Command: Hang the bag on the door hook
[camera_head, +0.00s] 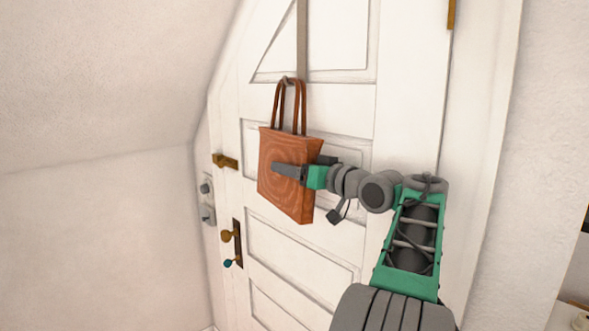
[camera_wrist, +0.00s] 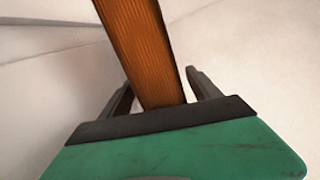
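The orange-brown wood-patterned bag (camera_head: 273,165) is upright against the white door, its two handles raised. The handle tops meet the lower end of a grey door hook (camera_head: 302,40) and look looped over it; the exact contact is too small to tell. My gripper (camera_head: 289,170) is at the bag's right side, with one finger across its front face; the other finger is mostly hidden. In the wrist view the bag's narrow side (camera_wrist: 150,50) stands between the spread fingers of my gripper (camera_wrist: 158,82), with gaps showing beside it.
The white panelled door (camera_head: 340,100) has a brass knob (camera_head: 227,236) and a key below it at lower left. A brass latch (camera_head: 225,161) sits left of the bag. A sloped ceiling (camera_head: 110,70) closes in on the left.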

